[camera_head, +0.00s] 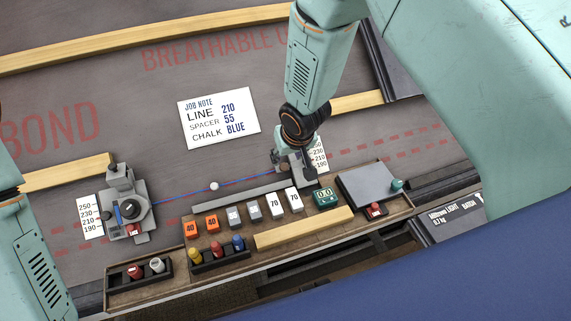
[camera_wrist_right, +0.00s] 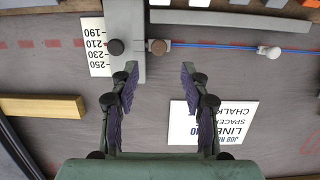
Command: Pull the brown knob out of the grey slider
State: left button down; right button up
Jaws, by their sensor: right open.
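The grey slider (camera_wrist_right: 125,25) stands beside a printed number scale in the right wrist view, near its 210 mark. A darker round knob (camera_wrist_right: 115,47) sits on the slider's face. In the head view my right gripper (camera_head: 291,158) is over the slider (camera_head: 303,171) and hides the brown knob. My left gripper is out of view.
A grey reel block (camera_head: 135,212) stands at the left by another scale. The blue line runs from it past a white bead (camera_head: 214,186). A wooden tray (camera_head: 180,282) with colored blocks and bottles lies in front. A job note (camera_head: 219,117) lies behind.

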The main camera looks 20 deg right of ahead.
aim_at(284, 166)
jog(key=b+x, duration=0.3)
jog(key=x, duration=0.2)
jog(key=shift+d+f, duration=0.1)
jog(key=shift+f, duration=0.2)
jog(key=shift+w+f+b, duration=0.2)
jog(key=shift+f+b, duration=0.15)
jog(key=shift+f, duration=0.2)
jog(key=shift+w+f, duration=0.15)
jog(key=shift+f, duration=0.1)
jog(key=shift+r, duration=0.1)
jog(key=shift+c, duration=0.8)
grip_shut()
